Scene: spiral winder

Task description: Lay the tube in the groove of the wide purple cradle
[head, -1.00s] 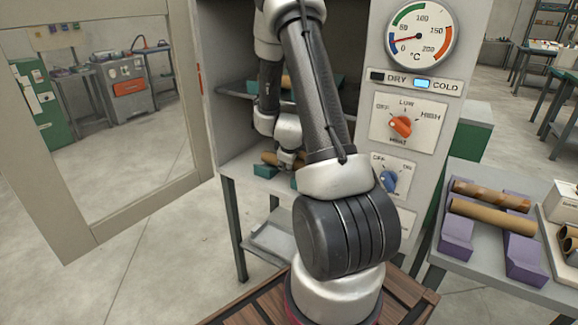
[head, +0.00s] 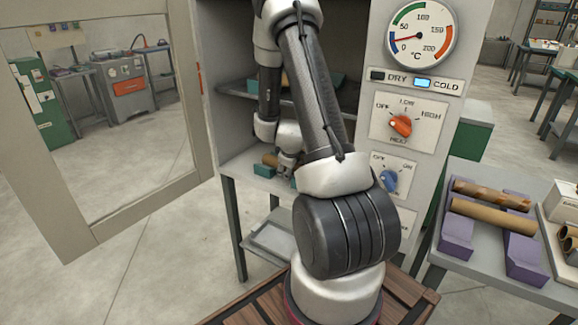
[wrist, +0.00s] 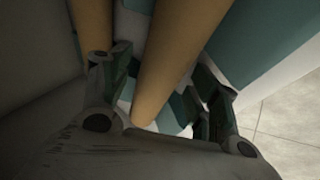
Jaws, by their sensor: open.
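My gripper (head: 287,170) is inside the open cabinet, low over its lower shelf. In the wrist view its open fingers (wrist: 158,75) stand on either side of a plain tan tube (wrist: 172,60), with no clear grip on it. In the head view a short piece of tan tube (head: 270,159) shows beside the gripper, above teal supports (head: 264,170); the arm hides the rest. The purple cradle (head: 457,238) stands on the grey table at the right, its two blocks bearing a mottled brown tube (head: 490,195) and a plain tan tube (head: 492,217).
A second tan tube (wrist: 93,25) lies close left of the fingers in the wrist view. The cabinet's upper shelf (head: 235,88) is above the gripper, and its door (head: 190,110) stands open at left. A white box (head: 560,205) with tubes adjoins the purple cradle.

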